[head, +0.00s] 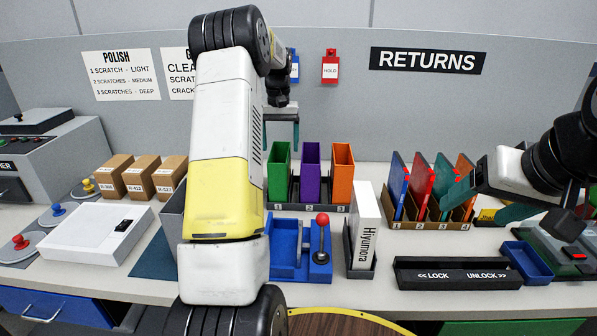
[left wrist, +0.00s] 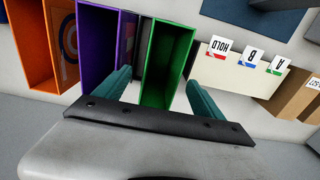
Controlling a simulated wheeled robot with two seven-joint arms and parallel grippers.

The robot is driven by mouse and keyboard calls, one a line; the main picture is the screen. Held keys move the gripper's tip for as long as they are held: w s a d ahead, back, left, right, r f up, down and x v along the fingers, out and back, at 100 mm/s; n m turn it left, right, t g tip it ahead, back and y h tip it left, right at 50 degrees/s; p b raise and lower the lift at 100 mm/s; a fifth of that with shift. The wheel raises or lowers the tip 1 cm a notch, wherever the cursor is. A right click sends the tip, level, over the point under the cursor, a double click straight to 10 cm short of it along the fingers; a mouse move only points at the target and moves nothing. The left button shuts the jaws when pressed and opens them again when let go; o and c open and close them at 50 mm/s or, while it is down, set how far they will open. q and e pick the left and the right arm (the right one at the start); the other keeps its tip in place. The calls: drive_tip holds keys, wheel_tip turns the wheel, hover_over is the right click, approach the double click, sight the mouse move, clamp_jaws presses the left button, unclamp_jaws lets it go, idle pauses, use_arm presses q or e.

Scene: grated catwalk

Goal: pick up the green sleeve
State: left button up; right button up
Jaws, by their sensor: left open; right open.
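The green sleeve (head: 279,177) is a tall open-topped box at the left end of a dark rack (head: 307,207). The purple sleeve (head: 310,175) and the orange sleeve (head: 343,176) stand to its right. My left gripper (head: 282,143) is open just above the green sleeve. In the left wrist view its teal fingers (left wrist: 159,80) lie either side of the green sleeve (left wrist: 166,62), one of them towards the purple sleeve (left wrist: 100,50). I cannot tell whether they touch it. My right gripper (head: 487,202) is open and empty by the folder rack.
A folder rack (head: 431,222) with several coloured folders is at the right. In front of the sleeves are a blue fixture with a red-knobbed lever (head: 322,240) and a white Hiyumora box (head: 366,215). Brown boxes (head: 142,175) stand left of my left arm.

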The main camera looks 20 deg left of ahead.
use_arm(q)
wheel_tip(320, 180, down, 4)
drive_tip(key=shift+s+a+r, duration=0.1)
drive_tip(key=shift+r, duration=0.05)
clamp_jaws()
idle(0.3)
